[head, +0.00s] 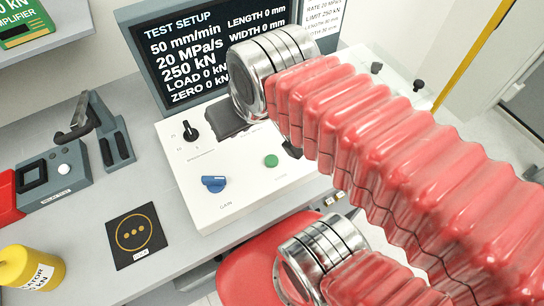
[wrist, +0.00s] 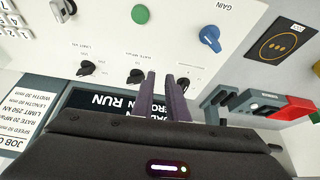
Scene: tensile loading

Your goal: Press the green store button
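The green button (head: 271,160) is a small round cap on the white sloped control panel (head: 231,191), right of the blue knob (head: 214,183). In the wrist view the green button (wrist: 140,14) is near the top edge, and the blue knob (wrist: 210,38) is to its right. Its label is too small to read. My gripper (wrist: 164,74) has two dark purple fingers with a narrow gap between them and nothing held. The fingertips appear over the panel near a black knob, apart from the green button. In the head view my arm hides the fingers.
A monitor (head: 212,55) stands behind the panel. Black knobs (wrist: 87,68) sit on the panel. A black mat with three dots (head: 135,235), a grey device (head: 55,174) and a yellow cylinder (head: 30,270) are at left. The grey bench between has free room.

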